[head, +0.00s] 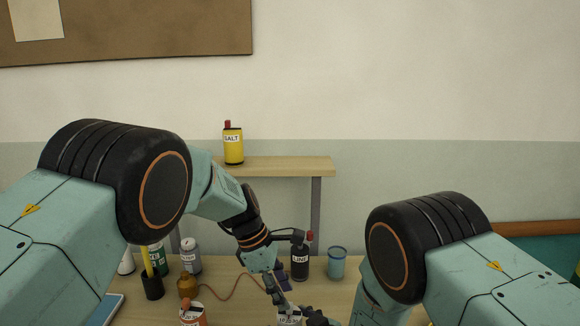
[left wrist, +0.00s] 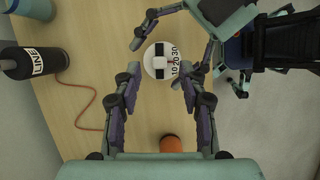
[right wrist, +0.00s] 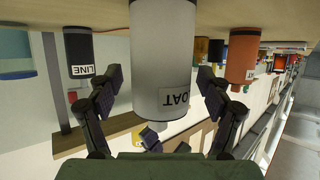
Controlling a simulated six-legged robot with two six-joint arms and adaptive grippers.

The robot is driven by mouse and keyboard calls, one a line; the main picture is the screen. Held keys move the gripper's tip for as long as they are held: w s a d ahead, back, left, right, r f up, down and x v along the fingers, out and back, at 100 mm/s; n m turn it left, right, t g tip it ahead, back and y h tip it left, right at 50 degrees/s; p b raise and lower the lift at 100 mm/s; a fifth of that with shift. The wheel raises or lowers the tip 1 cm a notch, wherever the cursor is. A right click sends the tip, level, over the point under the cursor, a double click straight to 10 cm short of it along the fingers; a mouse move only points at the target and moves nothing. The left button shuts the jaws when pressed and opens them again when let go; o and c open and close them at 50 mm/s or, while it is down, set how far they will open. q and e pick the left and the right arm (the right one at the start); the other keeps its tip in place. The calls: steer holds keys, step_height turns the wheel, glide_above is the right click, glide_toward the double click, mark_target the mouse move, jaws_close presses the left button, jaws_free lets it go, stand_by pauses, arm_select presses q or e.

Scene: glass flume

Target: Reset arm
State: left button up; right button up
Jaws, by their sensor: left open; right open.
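My left gripper (head: 282,298) reaches down over the bench in the head view. In the left wrist view its fingers (left wrist: 163,76) are apart, with nothing gripped. A white bottle top with scale marks (left wrist: 154,66) lies beyond and between its fingertips. My right gripper (right wrist: 158,78) is open in the right wrist view, its fingers on either side of a pale grey bottle (right wrist: 159,45) with a partly readable label. Gaps show between bottle and fingers. In the head view the right gripper is low at the bottom edge and mostly cut off.
A dark LINE bottle (head: 300,262) and a blue cup (head: 337,263) stand behind the grippers. An orange bottle (head: 193,314) stands to the left, with a brown jar (head: 187,286) and a pencil cup (head: 152,286). A yellow SALT can (head: 233,147) stands on the raised shelf (head: 290,165).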

arm_select(q)
steer(key=x, duration=0.3)
steer(key=shift+d+f, duration=0.15)
steer(key=shift+d, duration=0.25)
step_height(320, 180, up, 9)
steer(key=a+n+t, duration=0.1)
steer(key=a+n, duration=0.2)
steer(key=shift+s, duration=0.25)
